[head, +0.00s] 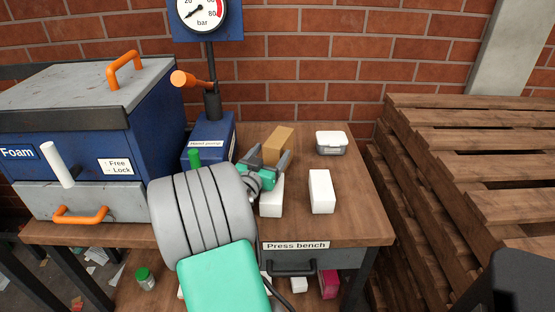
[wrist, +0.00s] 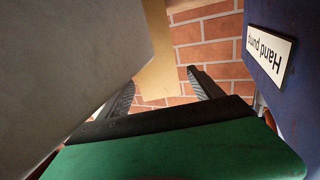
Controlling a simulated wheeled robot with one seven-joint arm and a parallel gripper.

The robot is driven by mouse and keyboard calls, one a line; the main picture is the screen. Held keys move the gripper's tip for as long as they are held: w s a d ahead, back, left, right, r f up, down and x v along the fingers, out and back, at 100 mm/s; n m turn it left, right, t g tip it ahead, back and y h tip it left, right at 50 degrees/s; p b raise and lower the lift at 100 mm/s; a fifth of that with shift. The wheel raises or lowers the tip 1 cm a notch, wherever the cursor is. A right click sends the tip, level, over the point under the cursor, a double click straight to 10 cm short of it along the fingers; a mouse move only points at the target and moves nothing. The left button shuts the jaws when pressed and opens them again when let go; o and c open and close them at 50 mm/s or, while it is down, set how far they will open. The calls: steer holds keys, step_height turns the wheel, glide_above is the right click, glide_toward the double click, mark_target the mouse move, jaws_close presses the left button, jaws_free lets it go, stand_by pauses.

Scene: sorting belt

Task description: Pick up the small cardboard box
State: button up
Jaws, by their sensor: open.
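The small cardboard box (head: 279,143) is tan and stands on the wooden bench, just beyond my gripper in the head view. My gripper (head: 271,152) is open, with one finger to the left of the box and one to the right in the picture. In the wrist view my gripper (wrist: 161,78) shows two dark fingers spread apart. A tan face of the cardboard box (wrist: 158,70) shows between and above them. I cannot tell whether either finger touches the box. Its lower part is hidden in the head view by my gripper.
Two white boxes stand near, one under my gripper (head: 271,202) and one to its right (head: 321,191). A grey container with a white lid (head: 331,143) is behind them. The blue hand pump (head: 214,133) stands left. The bench (head: 360,215) is clear at right.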

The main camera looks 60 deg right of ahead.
steer(key=d, duration=0.6)
steer(key=shift+w+d+r+p, duration=0.2)
steer(key=shift+d+r+p, duration=0.1)
steer(key=shift+p, duration=0.15)
steer(key=shift+c, duration=0.2)
jaws_close()
